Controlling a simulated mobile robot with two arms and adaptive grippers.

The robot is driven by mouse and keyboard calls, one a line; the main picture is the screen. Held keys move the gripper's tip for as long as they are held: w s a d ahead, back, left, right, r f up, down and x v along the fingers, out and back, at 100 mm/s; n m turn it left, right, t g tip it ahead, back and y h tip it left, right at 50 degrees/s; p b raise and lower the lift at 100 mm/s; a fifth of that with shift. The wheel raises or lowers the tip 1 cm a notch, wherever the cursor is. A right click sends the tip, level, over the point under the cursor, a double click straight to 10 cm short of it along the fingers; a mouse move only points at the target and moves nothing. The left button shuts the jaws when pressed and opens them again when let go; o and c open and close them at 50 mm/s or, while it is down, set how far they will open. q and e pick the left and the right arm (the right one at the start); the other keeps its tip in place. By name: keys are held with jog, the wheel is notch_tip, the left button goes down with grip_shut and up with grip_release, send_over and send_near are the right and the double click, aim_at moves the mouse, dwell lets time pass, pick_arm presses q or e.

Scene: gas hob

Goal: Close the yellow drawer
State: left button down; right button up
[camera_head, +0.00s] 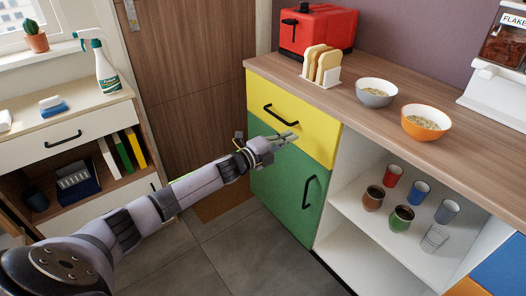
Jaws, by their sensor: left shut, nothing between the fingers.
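The yellow drawer (318,133) is the top front of the cabinet, just under the wooden countertop, with a black bar handle (281,117). Its front looks close to flush with the cabinet; I cannot tell whether a small gap is left. My left gripper (291,138) is shut and empty. Its fingertips are in front of the drawer's lower part, below the handle, near the border with the green door (285,190). I cannot tell whether they touch the drawer. They hide a small part of its lower edge. My right gripper is not in view.
The countertop (350,98) carries a red toaster (317,30), a toast rack (321,66), a grey bowl (376,95) and an orange bowl (425,124). Open shelves to the right hold several cups (402,218). The floor (240,255) is clear.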

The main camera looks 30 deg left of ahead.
pick_arm(q)
jog(key=v, duration=0.8)
jog(key=shift+f+p, duration=0.3)
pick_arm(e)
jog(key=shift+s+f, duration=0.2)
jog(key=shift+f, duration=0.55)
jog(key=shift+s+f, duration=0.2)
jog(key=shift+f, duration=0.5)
